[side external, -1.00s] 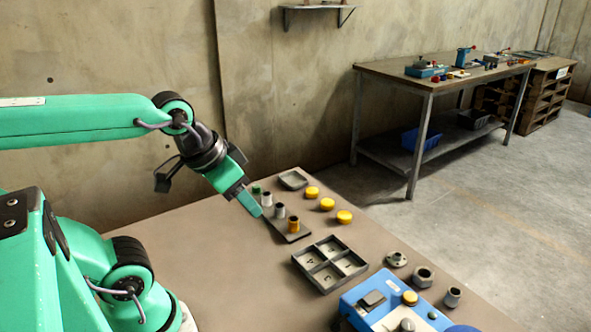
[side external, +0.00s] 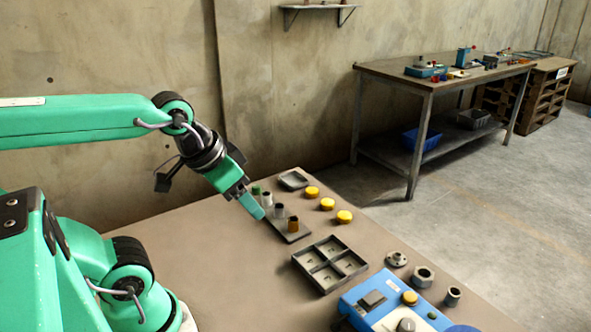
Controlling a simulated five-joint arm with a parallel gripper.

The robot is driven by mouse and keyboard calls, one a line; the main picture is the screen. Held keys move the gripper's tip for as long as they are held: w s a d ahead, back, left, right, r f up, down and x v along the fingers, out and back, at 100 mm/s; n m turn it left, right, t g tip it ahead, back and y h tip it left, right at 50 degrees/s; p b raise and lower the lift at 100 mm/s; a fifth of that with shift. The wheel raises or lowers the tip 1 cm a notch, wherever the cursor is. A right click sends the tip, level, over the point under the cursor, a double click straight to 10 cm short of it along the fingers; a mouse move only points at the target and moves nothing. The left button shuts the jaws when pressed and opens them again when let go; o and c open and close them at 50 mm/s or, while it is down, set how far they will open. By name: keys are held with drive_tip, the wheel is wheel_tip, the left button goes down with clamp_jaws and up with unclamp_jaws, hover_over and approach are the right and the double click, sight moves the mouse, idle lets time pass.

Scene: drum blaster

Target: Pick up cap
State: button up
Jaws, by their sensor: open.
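Several yellow round caps stand in a row on the brown table: a far one (side external: 312,192), a middle one (side external: 327,204) and a near one (side external: 344,217). Another yellow round piece (side external: 410,298) sits on the blue device at the front right. My gripper (side external: 258,213) points down and to the right, to the left of the cap row, by the dark plate with small cylinders. It is open and holds nothing that I can see. The gap between its fingers is hard to see from this side.
A dark plate (side external: 298,237) bears several small cylinders close to my gripper. A grey four-compartment tray (side external: 329,264), a blue device (side external: 362,314) and grey metal parts (side external: 423,277) stand nearer the front. A small shallow tray (side external: 293,180) lies at the back. The table's left middle is clear.

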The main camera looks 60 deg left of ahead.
drive_tip(key=n+g, duration=0.2)
drive_tip(key=g, duration=0.4)
hover_over(327, 202)
drive_tip(key=f, duration=1.5)
drive_tip(key=shift+s+d+f, duration=0.2)
drive_tip(key=shift+f, duration=0.2)
drive_tip(key=shift+w+a+f, duration=0.1)
drive_tip(key=shift+a+f, duration=0.1)
drive_tip(key=shift+f, duration=0.2)
drive_tip(key=shift+f, duration=0.1)
drive_tip(key=shift+f, duration=1.2)
